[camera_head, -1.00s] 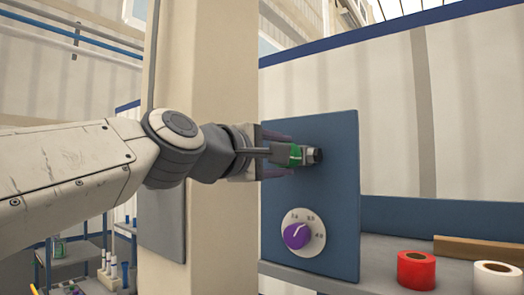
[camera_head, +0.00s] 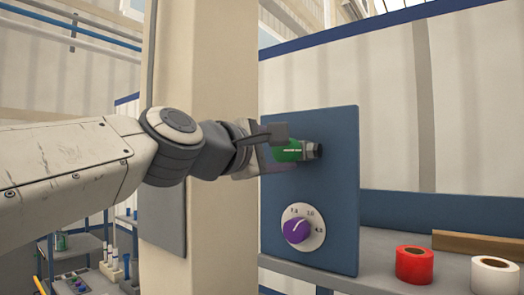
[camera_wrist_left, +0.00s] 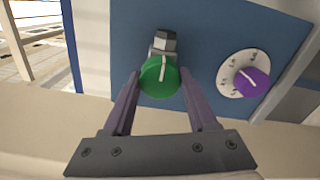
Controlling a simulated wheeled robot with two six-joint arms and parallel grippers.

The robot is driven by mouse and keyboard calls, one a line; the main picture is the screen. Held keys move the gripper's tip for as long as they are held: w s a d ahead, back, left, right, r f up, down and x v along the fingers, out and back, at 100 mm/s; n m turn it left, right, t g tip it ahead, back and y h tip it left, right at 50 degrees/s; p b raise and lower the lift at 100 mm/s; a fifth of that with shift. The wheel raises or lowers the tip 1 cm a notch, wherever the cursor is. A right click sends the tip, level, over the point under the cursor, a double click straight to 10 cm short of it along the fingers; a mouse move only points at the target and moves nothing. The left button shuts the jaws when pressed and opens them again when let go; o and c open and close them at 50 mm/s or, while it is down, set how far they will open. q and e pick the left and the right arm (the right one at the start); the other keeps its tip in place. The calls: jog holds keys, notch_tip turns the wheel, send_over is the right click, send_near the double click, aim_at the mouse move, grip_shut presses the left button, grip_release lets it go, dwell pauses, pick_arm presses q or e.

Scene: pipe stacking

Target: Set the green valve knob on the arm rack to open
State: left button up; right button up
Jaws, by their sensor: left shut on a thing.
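The green valve knob (camera_head: 289,151) sits on a dark metal fitting (camera_head: 311,150) on the blue panel. In the left wrist view the round green knob (camera_wrist_left: 159,78) has a white line pointing up toward the grey fitting, slightly tilted. My left gripper (camera_wrist_left: 160,76) is shut on the knob, with one purple-grey finger on each side. In the head view my left gripper (camera_head: 283,143) reaches the knob from the left and partly hides it. My right gripper is not in view.
A purple dial (camera_head: 297,230) with a white numbered face is on the panel below the knob. A red roll (camera_head: 413,267) and a white roll (camera_head: 494,276) stand on the grey shelf at right. A beige column (camera_head: 210,70) rises behind my arm.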

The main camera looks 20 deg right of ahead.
pick_arm(q)
jog(key=o, duration=1.4)
jog(key=shift+c, duration=0.2)
jog(key=b+v, duration=0.4)
jog(key=v, duration=0.6)
jog(key=shift+s+a+b, duration=0.2)
jog(key=shift+b, duration=0.15)
